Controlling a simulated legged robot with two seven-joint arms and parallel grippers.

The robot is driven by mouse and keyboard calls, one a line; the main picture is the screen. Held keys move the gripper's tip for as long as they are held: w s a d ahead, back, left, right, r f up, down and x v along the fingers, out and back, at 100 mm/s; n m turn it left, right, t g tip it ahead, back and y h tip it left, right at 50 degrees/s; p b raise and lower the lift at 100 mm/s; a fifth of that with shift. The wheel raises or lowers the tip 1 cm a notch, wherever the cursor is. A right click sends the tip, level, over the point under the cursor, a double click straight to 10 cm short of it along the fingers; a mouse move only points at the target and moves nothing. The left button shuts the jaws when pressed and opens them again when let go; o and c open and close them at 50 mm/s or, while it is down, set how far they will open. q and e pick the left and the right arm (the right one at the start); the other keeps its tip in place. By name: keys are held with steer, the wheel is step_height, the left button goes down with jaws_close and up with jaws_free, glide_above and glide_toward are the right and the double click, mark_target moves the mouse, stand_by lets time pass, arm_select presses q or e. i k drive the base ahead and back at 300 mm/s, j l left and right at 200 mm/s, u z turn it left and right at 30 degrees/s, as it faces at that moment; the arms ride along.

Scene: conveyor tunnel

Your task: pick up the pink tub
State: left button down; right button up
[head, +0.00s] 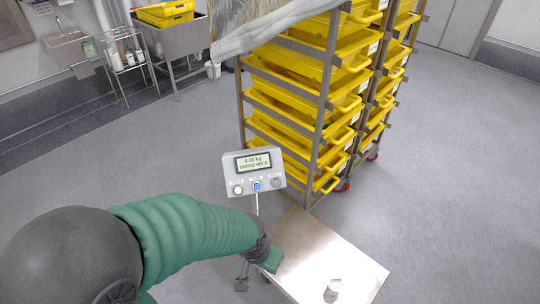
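A small tub (333,291) with a pale top stands on the metal scale plate (312,251), near its front edge at the bottom of the head view. It is too small for me to be sure of its pink colour. My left arm, in a green sleeve, reaches in from the left. My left gripper (256,273) is at the left edge of the plate, to the left of the tub and apart from it. Its fingers are partly hidden, and I cannot tell how far they are parted. My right gripper is not in view.
A scale display (254,172) on a thin post stands behind the plate. A tall rack with yellow trays (301,120) stands close behind it. A sink (174,38) and a small wire stand (125,55) are at the back left. The floor at right is clear.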

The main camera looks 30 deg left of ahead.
mark_target(336, 284)
steer(key=z, duration=1.15)
steer(key=l+z, duration=0.2)
steer(key=z, duration=0.25)
steer(key=l+z, duration=0.25)
steer(key=z, duration=0.25)
steer(key=i+l+z, duration=0.15)
steer(key=z, duration=0.3)
steer(key=i+l+z, duration=0.1)
steer(key=z, duration=0.35)
steer(key=i+l+z, duration=0.15)
steer(key=z, duration=0.3)
steer(key=i+l, duration=0.2)
steer(key=k+u, duration=0.1)
steer(key=u, duration=3.65)
steer(key=k+u, duration=0.2)
steer(key=k, duration=0.4)
